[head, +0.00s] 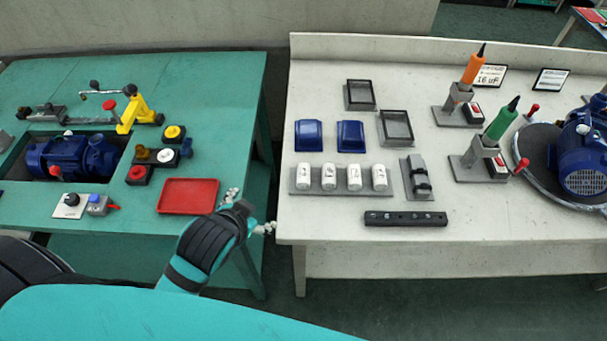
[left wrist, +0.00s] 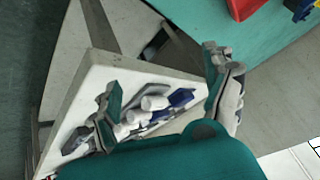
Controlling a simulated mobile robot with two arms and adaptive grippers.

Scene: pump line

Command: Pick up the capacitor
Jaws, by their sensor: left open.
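Several white cylindrical capacitors (head: 329,177) stand in a row in a grey holder (head: 342,190) near the front left of the white table. They also show in the left wrist view (left wrist: 154,103), between my two fingers but farther off. My left gripper (head: 252,212) is open and empty, over the gap between the two tables, to the left of the capacitors and apart from them. Its spread fingers show in the left wrist view (left wrist: 165,100). My right gripper is in neither view.
Blue covers (head: 351,136) and dark trays (head: 396,127) lie behind the capacitors. A black block (head: 406,218) lies in front, and a grey clamp-like fixture (head: 418,178) stands to the right. The green table (head: 120,205) at left holds a red tray (head: 187,196) and a blue pump (head: 68,157).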

